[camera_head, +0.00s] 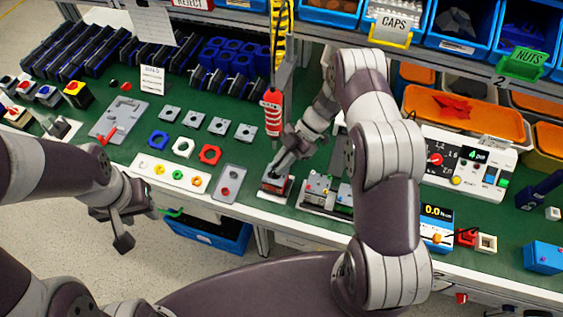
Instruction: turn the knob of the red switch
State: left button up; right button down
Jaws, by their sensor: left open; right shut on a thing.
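The red switch (276,188) is a small box with a red part, near the front edge of the green bench, right of the grey plate with red buttons. My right gripper (273,175) points down at its top and is shut on its knob. The fingers hide most of the knob, so its angle cannot be told. My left gripper (123,226) is open and empty, in front of the bench's front edge at the left, away from the switch.
A grey plate (230,184) lies left of the switch, and a small device board (328,190) stands close on its right. A red handheld tool (272,112) hangs behind it. A control box (462,160) and blue bins (455,25) are at the right.

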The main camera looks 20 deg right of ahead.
jog(key=shift+s+f, duration=0.1)
jog(key=c, duration=1.2)
grip_release()
jog(key=shift+a, duration=0.1)
jog(key=shift+o, duration=0.2)
jog(key=b+v, duration=0.3)
jog(key=v, duration=0.9)
jog(key=shift+d+r, duration=0.2)
jog(key=shift+r, duration=0.05)
